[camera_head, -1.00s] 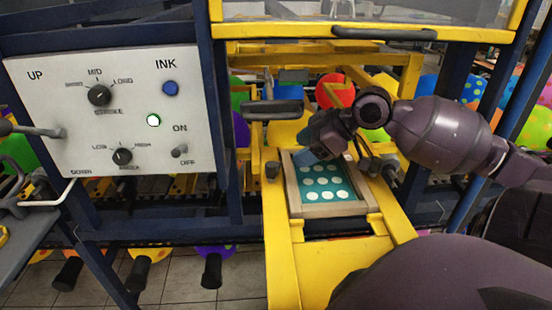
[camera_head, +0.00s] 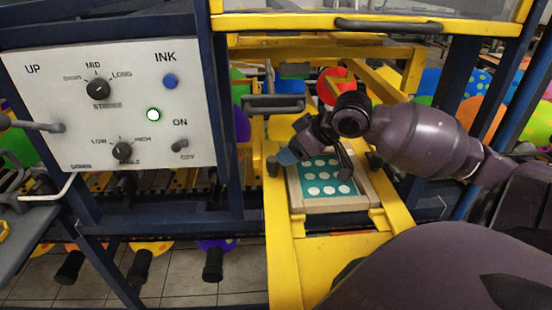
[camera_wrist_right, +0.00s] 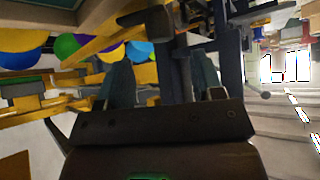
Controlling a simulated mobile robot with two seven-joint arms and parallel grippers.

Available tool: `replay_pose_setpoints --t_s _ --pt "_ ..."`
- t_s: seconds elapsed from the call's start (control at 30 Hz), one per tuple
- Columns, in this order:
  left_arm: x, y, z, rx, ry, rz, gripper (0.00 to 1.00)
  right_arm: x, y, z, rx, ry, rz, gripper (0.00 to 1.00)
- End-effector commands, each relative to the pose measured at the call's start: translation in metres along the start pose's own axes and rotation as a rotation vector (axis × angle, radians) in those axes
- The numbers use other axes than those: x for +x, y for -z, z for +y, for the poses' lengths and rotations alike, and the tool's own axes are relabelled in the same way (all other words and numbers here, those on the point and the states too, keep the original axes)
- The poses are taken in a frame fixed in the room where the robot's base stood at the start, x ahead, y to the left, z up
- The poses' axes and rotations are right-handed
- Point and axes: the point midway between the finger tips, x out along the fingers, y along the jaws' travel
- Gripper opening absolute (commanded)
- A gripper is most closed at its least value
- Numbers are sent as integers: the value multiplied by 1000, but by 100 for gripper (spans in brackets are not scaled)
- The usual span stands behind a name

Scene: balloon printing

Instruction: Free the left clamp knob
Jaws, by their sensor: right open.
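The left clamp knob (camera_head: 272,167) is a small dark knob on the left yellow rail, beside the printing frame (camera_head: 345,207) with its teal screen of pale dots. The right clamp knob (camera_head: 375,160) sits on the opposite side. My right gripper (camera_head: 312,160) is open and empty above the back of the frame. Its blue-grey fingertip is just right of the left knob and appears apart from it. In the right wrist view, both fingers of the gripper (camera_wrist_right: 160,82) are spread with nothing between them. I cannot make out the left knob there. My left gripper is out of view.
A white control panel (camera_head: 60,110) with dials and a lit green button stands at the left. A dark handle bar (camera_head: 273,103) lies behind the left knob. Yellow rails (camera_head: 283,250) flank the frame. Colored balloons (camera_head: 510,125) are behind the machine.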

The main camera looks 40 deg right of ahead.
Motion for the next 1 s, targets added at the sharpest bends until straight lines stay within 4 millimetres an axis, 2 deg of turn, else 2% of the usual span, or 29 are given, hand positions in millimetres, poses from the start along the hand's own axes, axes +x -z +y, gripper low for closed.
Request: replay_pose_setpoints --t_s 0.2,0.4,0.8,0.83,1.0 --pt "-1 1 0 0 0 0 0 33 1 0 1 2 2 61" --pt "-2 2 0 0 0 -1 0 55 1 0 2 2 1 61" --pt "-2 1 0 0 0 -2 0 62 0 0 -1 0 0 61" --pt "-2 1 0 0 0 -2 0 62 0 0 -1 0 0 60" --pt "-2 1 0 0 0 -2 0 62 0 0 -1 0 0 34"
